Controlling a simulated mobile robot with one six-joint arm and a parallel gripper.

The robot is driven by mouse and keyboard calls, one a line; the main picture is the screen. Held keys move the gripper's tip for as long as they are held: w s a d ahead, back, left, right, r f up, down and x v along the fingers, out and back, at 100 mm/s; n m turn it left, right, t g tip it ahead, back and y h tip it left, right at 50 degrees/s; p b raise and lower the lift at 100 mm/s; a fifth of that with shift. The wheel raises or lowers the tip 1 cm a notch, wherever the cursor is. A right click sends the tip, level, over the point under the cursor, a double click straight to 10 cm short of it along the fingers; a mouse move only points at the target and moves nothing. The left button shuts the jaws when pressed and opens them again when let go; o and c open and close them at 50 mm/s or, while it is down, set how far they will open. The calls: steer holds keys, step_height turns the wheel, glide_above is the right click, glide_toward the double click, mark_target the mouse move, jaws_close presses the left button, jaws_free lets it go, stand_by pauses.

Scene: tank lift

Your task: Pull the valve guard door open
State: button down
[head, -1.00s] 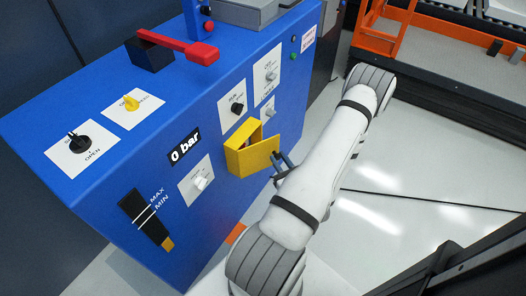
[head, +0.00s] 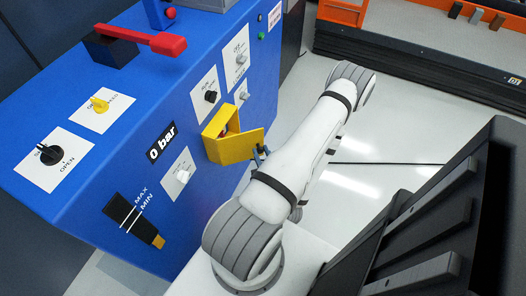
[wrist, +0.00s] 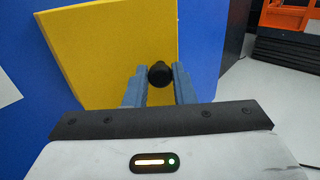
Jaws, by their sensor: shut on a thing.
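The yellow valve guard door (head: 236,146) stands swung out part way from its yellow box on the blue panel's front in the head view. In the wrist view the door (wrist: 105,50) fills the upper left, with a dark round knob (wrist: 160,74) near its right edge. My gripper (wrist: 160,86) has its two blue-grey fingers on either side of the knob and is shut on it. In the head view my gripper (head: 261,153) is small at the door's free edge, mostly hidden behind my arm. The box's inside is only partly visible.
The blue control panel (head: 100,215) carries a red lever (head: 150,40), several knobs and a "0 bar" display (head: 160,141). A black structure (head: 430,220) stands at the right. An orange frame (head: 340,12) is at the back. Pale floor right of the panel is clear.

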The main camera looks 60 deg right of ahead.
steer(key=c, duration=1.2)
jaws_free()
steer(key=shift+c, duration=0.2)
step_height(320, 180, up, 10)
steer(key=p, duration=1)
